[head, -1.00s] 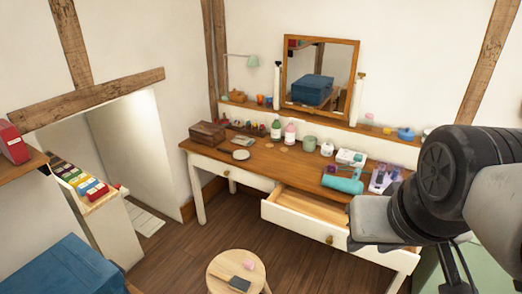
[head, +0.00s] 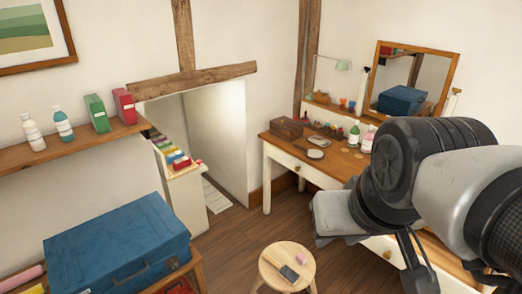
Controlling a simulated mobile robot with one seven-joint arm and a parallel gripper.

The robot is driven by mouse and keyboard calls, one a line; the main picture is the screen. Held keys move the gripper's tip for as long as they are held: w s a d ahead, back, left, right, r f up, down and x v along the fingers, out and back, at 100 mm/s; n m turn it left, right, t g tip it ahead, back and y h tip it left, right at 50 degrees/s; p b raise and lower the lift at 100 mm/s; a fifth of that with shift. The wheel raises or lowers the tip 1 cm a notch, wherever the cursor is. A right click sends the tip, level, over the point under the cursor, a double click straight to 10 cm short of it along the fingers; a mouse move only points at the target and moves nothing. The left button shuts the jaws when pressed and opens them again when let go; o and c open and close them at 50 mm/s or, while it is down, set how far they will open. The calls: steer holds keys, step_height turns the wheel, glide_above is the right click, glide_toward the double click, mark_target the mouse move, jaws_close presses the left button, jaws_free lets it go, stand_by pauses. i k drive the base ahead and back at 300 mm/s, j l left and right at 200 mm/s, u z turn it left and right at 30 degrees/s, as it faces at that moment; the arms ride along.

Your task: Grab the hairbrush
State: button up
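I cannot make out a hairbrush for certain. A small pale oval item (head: 316,154) and a flat item (head: 317,141) lie on the wooden dressing table (head: 282,137), too small to identify. A dark flat item (head: 289,272) and a pink item (head: 301,257) lie on the round stool (head: 271,279). My arm fills the right side of the head view and hides much of the dressing table. Thin dark parts at its lower end may belong to my gripper (head: 418,268); its opening is not shown, and it is apart from the stool in the picture.
A blue case (head: 115,250) stands at lower left. Above it a wall shelf (head: 75,148) holds bottles and green and red boxes. A low white unit (head: 185,205) with colourful items stands by the alcove. Wooden floor (head: 225,258) is clear between case and stool.

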mark_target(286, 273)
steer(key=j+z, duration=0.1)
steer(key=k+j+z, duration=0.1)
steer(key=j, duration=0.2)
steer(key=i, duration=0.55)
steer(key=k, duration=0.3)
steer(key=k+z, duration=0.2)
steer(key=z, duration=0.3)
steer(key=k+z, duration=0.15)
steer(key=z, duration=0.35)
steer(key=j+z, duration=0.3)
steer(key=z, duration=0.2)
steer(key=j+z, duration=0.3)
steer(key=z, duration=0.15)
steer(key=k+j, duration=0.1)
steer(key=j, duration=0.3)
steer(key=k+j, duration=0.1)
steer(key=j, duration=0.3)
steer(key=k+j, duration=0.1)
steer(key=j, duration=0.3)
